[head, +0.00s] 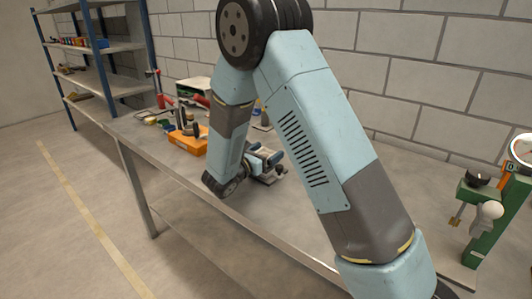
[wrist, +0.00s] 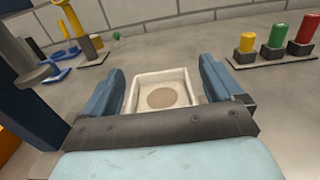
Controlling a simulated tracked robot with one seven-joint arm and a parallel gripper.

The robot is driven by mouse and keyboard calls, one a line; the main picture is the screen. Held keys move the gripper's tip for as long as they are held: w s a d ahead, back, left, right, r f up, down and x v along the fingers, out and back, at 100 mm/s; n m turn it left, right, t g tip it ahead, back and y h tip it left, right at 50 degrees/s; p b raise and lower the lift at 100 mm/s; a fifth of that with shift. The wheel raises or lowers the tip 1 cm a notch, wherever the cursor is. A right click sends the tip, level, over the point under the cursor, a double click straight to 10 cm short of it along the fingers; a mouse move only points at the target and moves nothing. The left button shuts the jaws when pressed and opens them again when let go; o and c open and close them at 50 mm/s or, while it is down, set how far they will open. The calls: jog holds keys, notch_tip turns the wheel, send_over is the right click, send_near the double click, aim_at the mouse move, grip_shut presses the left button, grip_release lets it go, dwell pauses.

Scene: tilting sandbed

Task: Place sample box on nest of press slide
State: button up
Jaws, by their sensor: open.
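A white square box (wrist: 148,99) with a round brownish disc inside lies between my gripper's blue fingers in the wrist view. It looks to be the sample box. My gripper (wrist: 164,90) is open, with one finger on each side of the box. Narrow gaps appear to show beside the box, but I cannot tell whether either finger touches it.
A dark blue post (wrist: 35,110) stands close at left in the wrist view. A rack with yellow, green and red cylinders (wrist: 275,46) is at back right. In the head view, an orange bin (head: 188,143) is left of my arm and a green gauge stand (head: 494,215) right.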

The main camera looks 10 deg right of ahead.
jog(key=v, duration=1.1)
jog(key=s+d+r+m+g, duration=0.3)
jog(key=d+m, duration=0.1)
jog(key=d, duration=0.2)
jog(key=s+d+r+m+g+y, duration=0.1)
jog(key=s+d+r+m+g, duration=0.25)
jog(key=d, duration=0.35)
jog(key=s+d+r+m+g, duration=0.2)
jog(key=d+r+m+g, duration=0.2)
jog(key=d+m, duration=0.15)
jog(key=s+d+r+m+t+y, duration=0.1)
jog(key=s+r+m+y, duration=0.3)
jog(key=s, duration=0.5)
jog(key=s+d+r+m+t+y, duration=0.2)
jog(key=s+d+r+m+y, duration=0.1)
jog(key=s+r+m+y, duration=0.2)
jog(key=s+m+y, duration=0.2)
jog(key=s+m, duration=0.2)
jog(key=m, duration=0.1)
jog(key=shift+s+d+y, duration=0.25)
jog(key=shift+y, duration=0.15)
